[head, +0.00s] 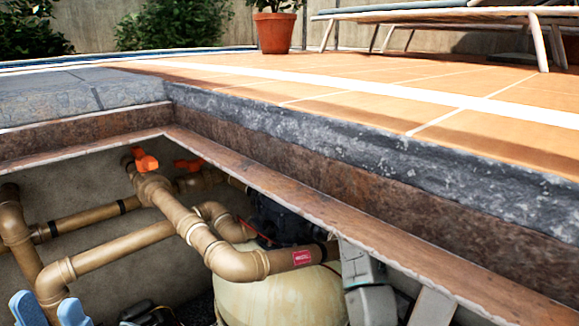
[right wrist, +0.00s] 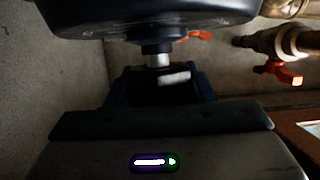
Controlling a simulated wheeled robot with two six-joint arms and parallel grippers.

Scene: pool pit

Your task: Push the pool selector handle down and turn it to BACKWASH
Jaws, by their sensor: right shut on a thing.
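The dark selector valve (head: 285,222) sits partly hidden under the pit rim in the head view, above the cream tank (head: 268,298). In the right wrist view its black rounded body (right wrist: 150,18) fills the top, with a short silver post (right wrist: 157,56) at its middle. My right gripper (right wrist: 160,84) is shut on the dark handle (right wrist: 174,78) beside that post; a pale patch shows on it. The handle's exact pointing and any position labels cannot be read. My left gripper (head: 48,308) shows two light blue fingers, apart and empty, at the lower left of the head view.
Tan pipes (head: 195,235) with orange valve levers (head: 145,160) cross the pit on the left. A rusty rim (head: 300,205) and stone edge overhang the valve. An orange lever (right wrist: 290,76) shows in the right wrist view. A potted plant (head: 273,32) stands on the tiled deck.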

